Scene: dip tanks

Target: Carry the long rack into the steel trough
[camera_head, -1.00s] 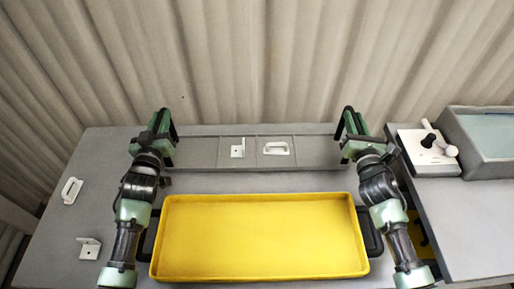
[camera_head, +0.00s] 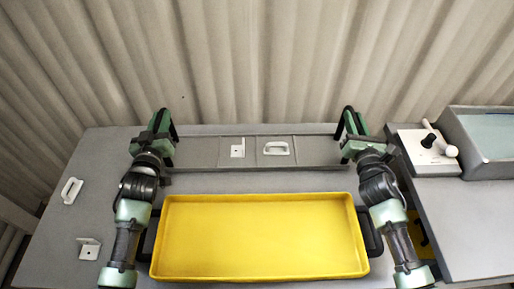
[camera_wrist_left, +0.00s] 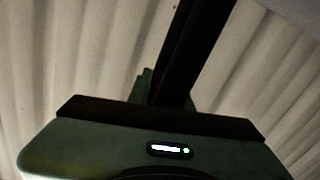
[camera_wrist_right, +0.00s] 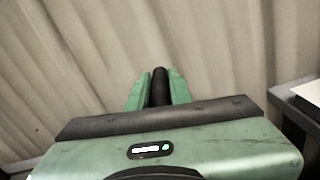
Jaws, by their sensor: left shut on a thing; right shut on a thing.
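The long rack (camera_head: 205,153) is a shallow grey tray with dividers, lying level across the back of the table. A white bracket (camera_head: 238,148) and a white handle (camera_head: 276,148) sit in separate compartments. My left gripper (camera_head: 165,127) is shut on the rack's dark upright handle at the left end, and the left wrist view shows the black bar (camera_wrist_left: 187,50). My right gripper (camera_head: 349,124) is shut on the right-end handle; its black bar (camera_wrist_right: 159,87) shows between the green fingers. A grey trough (camera_head: 470,150) with a pale blue-grey interior is at the right edge, partly cut off.
A yellow tray (camera_head: 260,275) with black side handles lies in front of the rack, between my arms. A white handle (camera_head: 72,191) and bracket (camera_head: 89,249) lie at left. A white box with a lever (camera_head: 430,160) stands beside the trough. A pleated curtain (camera_head: 260,60) hangs behind.

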